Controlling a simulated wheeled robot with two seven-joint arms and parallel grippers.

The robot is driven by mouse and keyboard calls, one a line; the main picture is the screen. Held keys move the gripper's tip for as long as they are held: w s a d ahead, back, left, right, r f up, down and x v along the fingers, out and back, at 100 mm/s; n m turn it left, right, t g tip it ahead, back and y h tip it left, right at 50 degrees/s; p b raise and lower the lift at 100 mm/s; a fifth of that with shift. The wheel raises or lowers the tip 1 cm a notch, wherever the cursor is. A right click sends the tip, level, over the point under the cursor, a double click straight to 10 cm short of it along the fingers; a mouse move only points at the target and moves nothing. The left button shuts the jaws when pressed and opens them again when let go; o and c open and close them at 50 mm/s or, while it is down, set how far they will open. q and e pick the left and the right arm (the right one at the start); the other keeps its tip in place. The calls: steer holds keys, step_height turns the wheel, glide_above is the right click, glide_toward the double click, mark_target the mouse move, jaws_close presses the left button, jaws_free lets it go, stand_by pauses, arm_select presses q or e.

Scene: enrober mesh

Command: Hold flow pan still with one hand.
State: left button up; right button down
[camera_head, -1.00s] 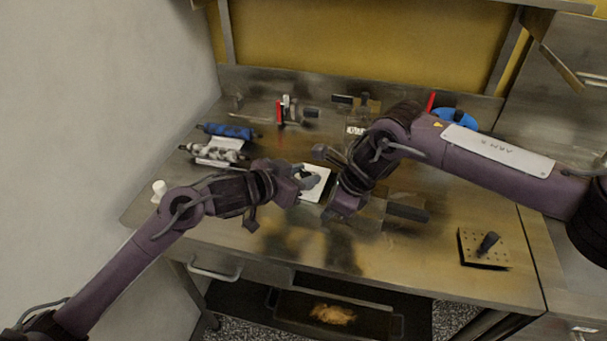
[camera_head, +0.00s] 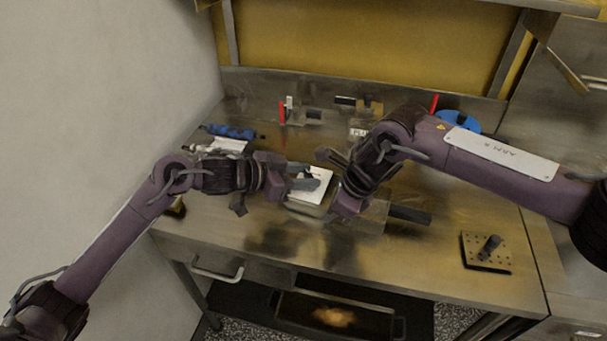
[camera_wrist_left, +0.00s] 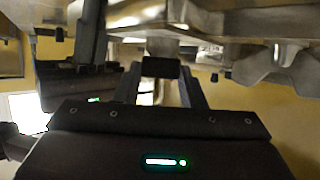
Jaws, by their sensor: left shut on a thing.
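My left gripper (camera_head: 308,178) is at a small block with a white top (camera_head: 313,193) near the middle of the bench. In the left wrist view its fingers (camera_wrist_left: 165,80) are shut on a dark block (camera_wrist_left: 160,67), with shiny metal beyond. A shallow metal pan (camera_head: 376,212) with a dark handle (camera_head: 410,215) lies to the right, partly hidden by my right arm; I take it to be the flow pan. My right gripper (camera_head: 336,181) is over the pan's left end, just right of the white-topped block. Whether it is open or touches the pan is unclear.
A perforated plate with a black knob (camera_head: 489,247) lies at the front right. A blue roller (camera_head: 230,132), small fixtures with red parts (camera_head: 283,112) and a blue round item (camera_head: 459,120) are at the back. The front middle of the bench (camera_head: 420,265) is clear.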

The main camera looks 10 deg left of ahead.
arm_select(q)
steer(key=o, duration=1)
steer(key=shift+a, duration=0.1)
steer(key=v, duration=1.2)
steer(key=shift+r, duration=0.1)
arm_select(e)
steer(key=c, duration=1.6)
jaws_free()
